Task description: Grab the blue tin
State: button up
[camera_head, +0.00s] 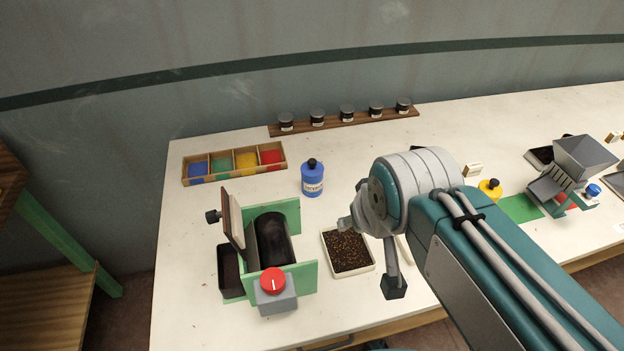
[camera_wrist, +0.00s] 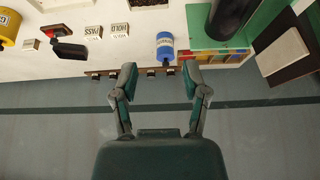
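The blue tin (camera_head: 312,181) is a small upright can with a black knob on top and a pale label. It stands on the white table behind the green drum machine. In the wrist view, which looks upside down, the blue tin (camera_wrist: 165,44) appears just beyond my fingertips, nearer the right-hand finger. My gripper (camera_wrist: 158,76) is open, its two fingers spread with nothing between them, and it is apart from the tin.
The drum machine (camera_head: 272,232) with a red knob stands in front of the tin. A tray of dark grains (camera_head: 348,252) lies to the right. A four-colour box (camera_head: 208,179) and a rack of jars (camera_head: 340,123) are behind. A yellow tin (camera_head: 489,189) stands farther right.

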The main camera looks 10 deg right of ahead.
jog(key=shift+o, duration=0.8)
jog(key=w+m, duration=0.1)
jog(key=w, duration=0.6)
jog(key=shift+w+r+m+g+h, duration=0.15)
jog(key=shift+w+m+g+h, duration=0.15)
jog(key=shift+m+h, duration=0.1)
jog(key=m+g+h, duration=0.1)
jog(key=m+h, duration=0.1)
jog(key=m, duration=0.2)
send_near(311, 169)
jog(key=w, duration=0.1)
jog(key=x, duration=0.6)
jog(key=shift+s, duration=0.1)
jog(key=x, duration=0.6)
jog(key=shift+s, duration=0.4)
jog(key=c, duration=0.9)
